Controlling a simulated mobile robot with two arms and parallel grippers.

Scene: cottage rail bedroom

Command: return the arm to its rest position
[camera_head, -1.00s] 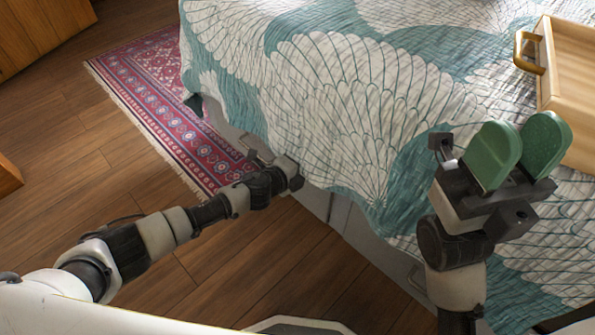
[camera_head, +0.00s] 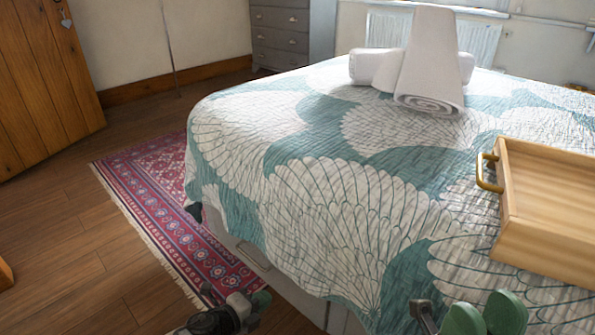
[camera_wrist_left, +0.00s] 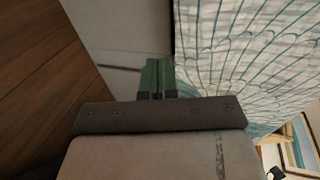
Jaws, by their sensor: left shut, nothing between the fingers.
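My left gripper (camera_head: 262,300) is low at the bottom of the head view, in front of the bed's near side. In the left wrist view its green fingers (camera_wrist_left: 158,77) are together, with nothing between them. They point at the pale bed base (camera_wrist_left: 120,40). My right gripper (camera_head: 487,314) is at the bottom right, in front of the quilt. Only its green finger pads and a dark part show, the rest is cut off by the frame, and I cannot tell whether the pads are apart.
The bed with a teal and white quilt (camera_head: 330,215) fills the middle. A wooden tray (camera_head: 545,235) with a brass handle and rolled white towels (camera_head: 432,62) rest on it. A red patterned rug (camera_head: 165,205) and bare wooden floor (camera_head: 50,230) lie at left.

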